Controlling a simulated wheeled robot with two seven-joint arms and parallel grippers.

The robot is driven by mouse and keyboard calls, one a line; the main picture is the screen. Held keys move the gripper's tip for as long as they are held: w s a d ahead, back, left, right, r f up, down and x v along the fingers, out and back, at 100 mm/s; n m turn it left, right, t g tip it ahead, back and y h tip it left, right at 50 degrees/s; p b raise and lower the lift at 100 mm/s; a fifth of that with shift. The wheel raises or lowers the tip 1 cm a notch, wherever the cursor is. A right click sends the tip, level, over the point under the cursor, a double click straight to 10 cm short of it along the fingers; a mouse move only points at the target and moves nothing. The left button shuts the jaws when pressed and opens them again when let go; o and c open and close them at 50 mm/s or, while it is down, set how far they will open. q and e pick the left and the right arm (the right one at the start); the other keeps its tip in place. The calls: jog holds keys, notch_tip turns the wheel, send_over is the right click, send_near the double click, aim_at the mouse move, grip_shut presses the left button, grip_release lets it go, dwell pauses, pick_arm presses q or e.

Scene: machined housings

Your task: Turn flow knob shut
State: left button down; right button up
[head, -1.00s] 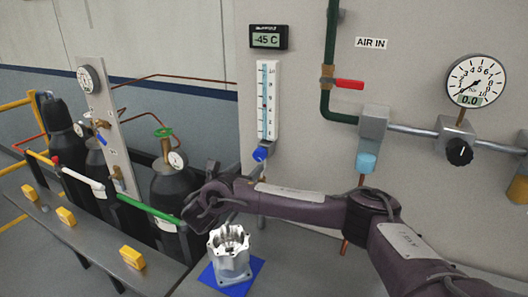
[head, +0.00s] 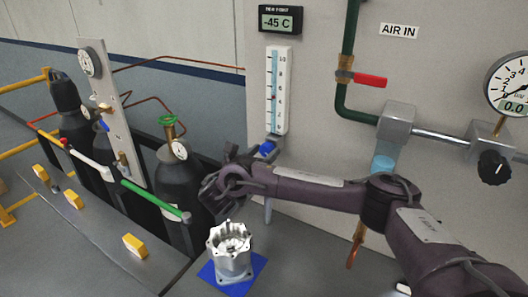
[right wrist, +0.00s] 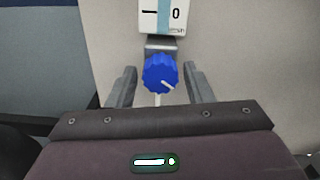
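In the right wrist view the ribbed knob (right wrist: 160,73) has a white line pointing to the lower right. My right gripper (head: 240,160) is just left of and below the knob in the head view. In the right wrist view its two fingers (right wrist: 161,82) stand apart, one on each side of the knob, with gaps visible. It is open and holds nothing. My left gripper is not in view.
A silver machined housing (head: 231,250) stands on a blue mat (head: 243,281) below my right gripper. A dark cylinder (head: 178,190) is close on the left. A red-handled valve (head: 370,80) and a black knob (head: 494,167) are on the wall panel to the right.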

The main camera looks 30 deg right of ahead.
jog(key=shift+c, duration=1.1)
jog(key=shift+d, duration=0.1)
jog(key=shift+c, duration=2.4)
jog(key=shift+n+p, duration=0.3)
jog(key=shift+p, duration=0.05)
jog(key=shift+n, duration=0.3)
jog(key=n+p, duration=0.2)
jog(key=p, duration=0.1)
jog(key=shift+r+n, duration=0.15)
jog(key=shift+n, duration=0.25)
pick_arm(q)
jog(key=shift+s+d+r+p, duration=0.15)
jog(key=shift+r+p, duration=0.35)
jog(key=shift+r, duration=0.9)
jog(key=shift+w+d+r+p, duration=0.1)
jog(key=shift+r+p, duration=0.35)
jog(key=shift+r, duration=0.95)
pick_arm(e)
jog(key=shift+n, duration=1.4)
jog(key=shift+d, duration=0.1)
